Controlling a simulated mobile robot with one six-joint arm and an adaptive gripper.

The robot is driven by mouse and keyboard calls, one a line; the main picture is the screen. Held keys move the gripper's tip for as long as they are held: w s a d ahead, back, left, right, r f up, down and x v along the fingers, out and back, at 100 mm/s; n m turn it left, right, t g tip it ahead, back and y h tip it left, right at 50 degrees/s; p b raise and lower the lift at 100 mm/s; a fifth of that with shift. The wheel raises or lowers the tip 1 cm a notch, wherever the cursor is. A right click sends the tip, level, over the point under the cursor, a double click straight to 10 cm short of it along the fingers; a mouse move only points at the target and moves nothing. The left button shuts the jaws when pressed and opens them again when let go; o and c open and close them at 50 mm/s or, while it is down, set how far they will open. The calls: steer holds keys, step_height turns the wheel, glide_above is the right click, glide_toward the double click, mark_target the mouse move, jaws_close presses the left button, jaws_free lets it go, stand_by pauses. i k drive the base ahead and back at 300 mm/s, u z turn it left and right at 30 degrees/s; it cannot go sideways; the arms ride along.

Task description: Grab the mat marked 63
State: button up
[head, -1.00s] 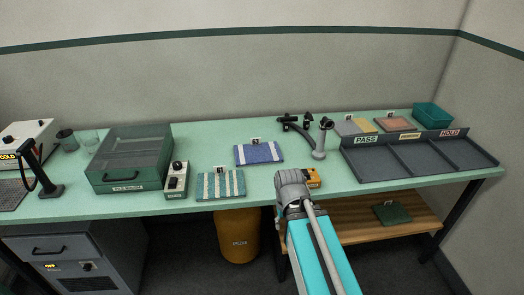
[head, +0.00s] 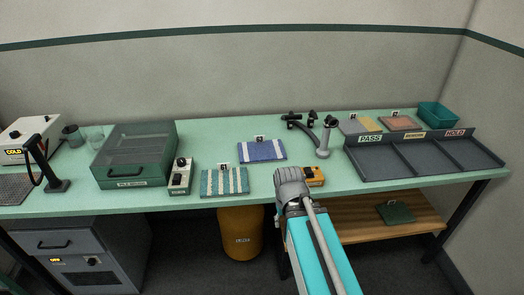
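Several mats with small white tags show in the head view; the tag numbers are too small to read, so I cannot tell which is 63. A teal and cream striped mat (head: 225,183) lies near the table's front edge. A blue mat with pale stripes (head: 262,151) lies behind it to the right. A grey and yellow mat (head: 361,126) and a reddish mat (head: 400,124) lie at the back right. A dark green mat (head: 396,212) is on the lower wooden shelf. My arm reaches in from the bottom, right of the striped mat; my gripper's fingers are not visible.
A dark tray (head: 425,154) with PASS and HOLD labels stands at the right. A teal bin (head: 438,115) is behind it. A jointed stand (head: 323,140) rises mid-table. A green lidded box (head: 135,157) and a control box (head: 180,176) stand left.

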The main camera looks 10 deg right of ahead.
mark_target(260, 150)
steer(key=u, duration=0.55)
steer(key=k, duration=1.35)
steer(key=u, duration=0.9)
steer(key=i, duration=1.6)
steer(key=z, duration=0.65)
steer(key=i, duration=0.6)
steer(key=z, duration=0.45)
